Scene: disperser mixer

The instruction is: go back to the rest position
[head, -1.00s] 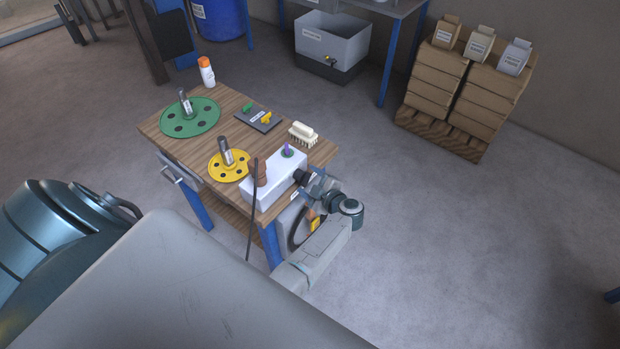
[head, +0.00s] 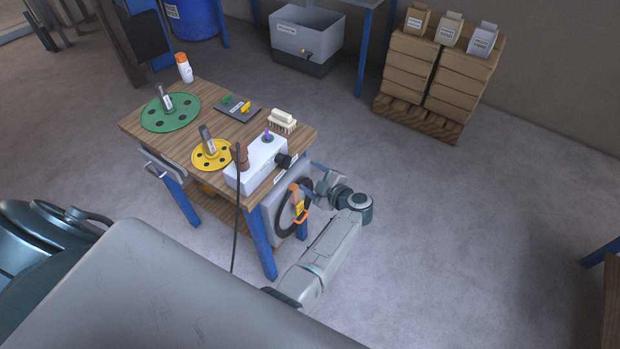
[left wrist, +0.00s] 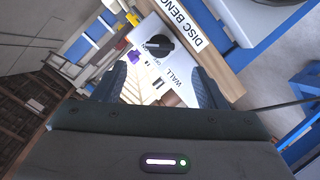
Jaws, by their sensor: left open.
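My left gripper (head: 318,172) is open and empty, just off the right end of the bench, beside the white box (head: 250,175) with its black knob (head: 284,161). A gap shows between the fingers and the knob. In the left wrist view the two fingers (left wrist: 157,85) are spread apart. The knob (left wrist: 157,47) shows beyond them on the white face, with lettering that reads OFF and WALL. My left arm reaches in from the bottom of the head view. My right gripper is not in view.
The bench (head: 145,130) holds a green disc (head: 185,118), a yellow disc (head: 222,160), a brush (head: 282,121), a dark tray (head: 238,115) and a bottle (head: 184,68). A cable hangs in front. An orange-handled item (head: 297,198) is on the bench's side. Floor to the right is clear.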

